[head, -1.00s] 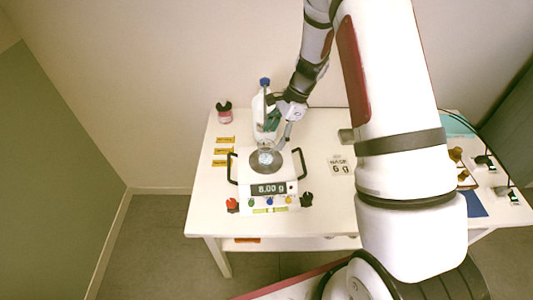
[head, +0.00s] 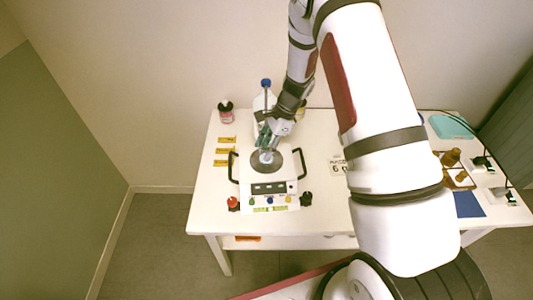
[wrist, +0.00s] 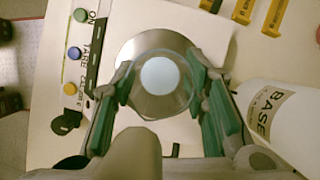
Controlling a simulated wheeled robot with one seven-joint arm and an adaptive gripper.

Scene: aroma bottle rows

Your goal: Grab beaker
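The beaker (wrist: 158,76) is clear glass with a pale round patch inside and stands on the round metal pan of the white balance. It also shows small on the pan in the head view (head: 266,156). My gripper (wrist: 165,82) is low over the pan, with one green-padded finger on each side of the beaker. The fingers are spread wide; I cannot tell whether either touches the glass. In the head view my gripper (head: 266,145) partly covers the beaker.
A white bottle labelled BASE (wrist: 278,118) stands close behind my gripper. The balance (head: 269,194) has black side handles and a front display I cannot read. Orange labels (head: 224,151) lie at left; a small pink bottle (head: 226,115) stands behind them. A brown bottle tray and teal item are at right.

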